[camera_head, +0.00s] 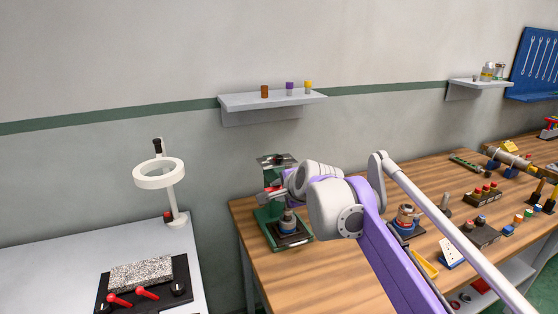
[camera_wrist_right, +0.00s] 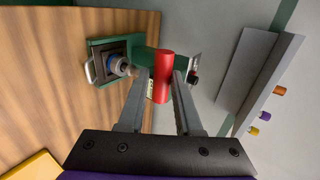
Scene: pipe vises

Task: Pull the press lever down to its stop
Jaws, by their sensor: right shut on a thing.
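The green press (camera_head: 264,216) stands at the left end of the wooden bench, and its frame and base also show in the right wrist view (camera_wrist_right: 98,44). Its lever ends in a red cylindrical grip (camera_wrist_right: 163,74). My right gripper (camera_wrist_right: 160,88) is shut on this red grip, with one finger on each side of it. In the head view my right gripper (camera_head: 270,195) reaches the press from the right, and my wrist hides much of the press's right side. A metal ram part (camera_head: 288,222) sits over the press's dark base plate. My left gripper is not in view.
A wall shelf (camera_head: 272,100) with several small coloured cylinders hangs above the press. The wooden bench (camera_head: 340,272) holds several tools and blocks to the right. A white table (camera_head: 60,265) with a ring lamp (camera_head: 160,173) stands left, across a gap.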

